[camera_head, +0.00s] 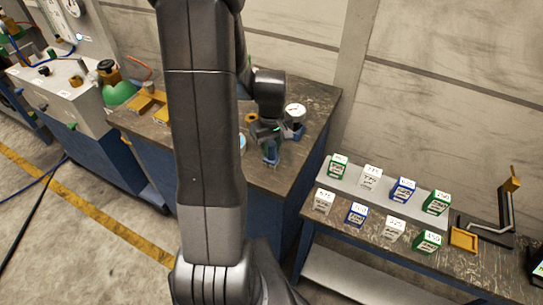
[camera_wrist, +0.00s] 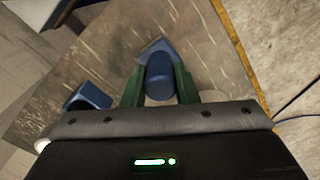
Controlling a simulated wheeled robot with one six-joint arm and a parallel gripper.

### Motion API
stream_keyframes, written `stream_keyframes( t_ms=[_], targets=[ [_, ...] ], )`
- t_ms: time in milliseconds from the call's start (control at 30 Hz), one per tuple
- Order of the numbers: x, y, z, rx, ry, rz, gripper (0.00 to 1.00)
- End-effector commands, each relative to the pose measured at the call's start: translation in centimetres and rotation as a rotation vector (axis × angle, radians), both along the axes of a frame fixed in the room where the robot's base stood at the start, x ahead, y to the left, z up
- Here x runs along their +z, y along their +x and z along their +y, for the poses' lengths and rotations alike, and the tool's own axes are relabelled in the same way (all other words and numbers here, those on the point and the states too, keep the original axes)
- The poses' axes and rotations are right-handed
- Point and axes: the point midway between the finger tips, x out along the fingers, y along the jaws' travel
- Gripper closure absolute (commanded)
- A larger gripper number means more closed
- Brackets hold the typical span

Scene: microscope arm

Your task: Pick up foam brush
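A blue object (camera_wrist: 159,78) with a rounded near end and a wedge-shaped far end lies between my fingers in the wrist view; it may be the foam brush. My gripper (camera_wrist: 160,80) has one green finger on each side of it, very close or touching. Whether the fingers press on it I cannot tell. In the head view my gripper (camera_head: 270,146) is low over the dark workbench (camera_head: 318,95), with blue showing at its tip. My arm hides part of the bench there.
A blue open holder (camera_wrist: 88,97) stands left of my fingers in the wrist view. A white-topped round item (camera_head: 295,112) stands near the gripper. Orange blocks (camera_head: 150,102) lie farther left. A lower bench at right holds several labelled boxes (camera_head: 403,190).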

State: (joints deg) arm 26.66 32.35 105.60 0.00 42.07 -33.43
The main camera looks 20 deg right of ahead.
Motion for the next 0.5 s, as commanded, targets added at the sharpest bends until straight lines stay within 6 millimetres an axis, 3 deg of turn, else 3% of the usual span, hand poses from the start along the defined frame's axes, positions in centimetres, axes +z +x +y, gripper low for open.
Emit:
stream_keyframes(
  t_ms=[333,500],
  targets=[
    [0.3,0.0,0.0,0.0,-0.001,-0.002,0.96],
    [2.1,0.1,-0.1,0.0,-0.003,-0.005,0.96]
  ],
)
